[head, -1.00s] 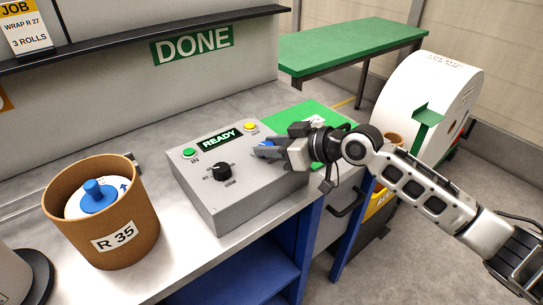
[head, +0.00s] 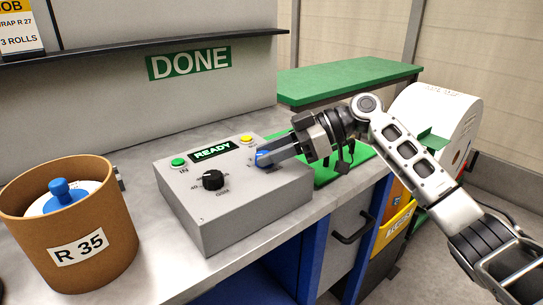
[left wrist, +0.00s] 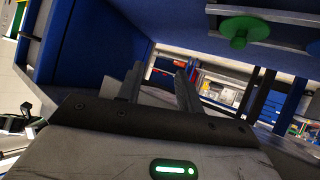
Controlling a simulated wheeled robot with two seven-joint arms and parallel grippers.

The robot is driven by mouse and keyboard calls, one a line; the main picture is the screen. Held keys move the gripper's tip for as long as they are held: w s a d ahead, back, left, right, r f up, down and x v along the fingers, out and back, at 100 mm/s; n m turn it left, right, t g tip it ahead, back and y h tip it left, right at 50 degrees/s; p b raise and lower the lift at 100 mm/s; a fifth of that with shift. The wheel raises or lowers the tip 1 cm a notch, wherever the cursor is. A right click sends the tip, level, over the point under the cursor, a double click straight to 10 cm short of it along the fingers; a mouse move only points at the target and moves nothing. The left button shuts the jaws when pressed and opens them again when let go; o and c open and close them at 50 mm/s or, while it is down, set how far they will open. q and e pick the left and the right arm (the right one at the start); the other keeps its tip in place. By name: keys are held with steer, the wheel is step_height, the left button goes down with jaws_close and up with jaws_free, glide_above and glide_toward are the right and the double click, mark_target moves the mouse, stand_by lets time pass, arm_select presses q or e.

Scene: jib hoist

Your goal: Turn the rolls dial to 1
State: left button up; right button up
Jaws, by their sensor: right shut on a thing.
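A grey control box (head: 235,215) sits on the bench, with a lit READY display (head: 212,149), a green button (head: 178,162), a yellow button (head: 246,139) and a black dial (head: 212,180) marked in gsm.
A brown tub labelled R 35 (head: 75,262), with a blue-knobbed item inside, stands left of the box. A green table (head: 345,80) and a large white roll (head: 440,115) are behind right. A drawer with a black handle (head: 352,225) is below the bench.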

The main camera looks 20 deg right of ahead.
stand_by(0.4)
steer(key=o, duration=1)
steer(key=shift+c, duration=0.2)
steer(key=b+v, duration=0.1)
steer(key=v, duration=1.5)
steer(key=shift+w, duration=0.1)
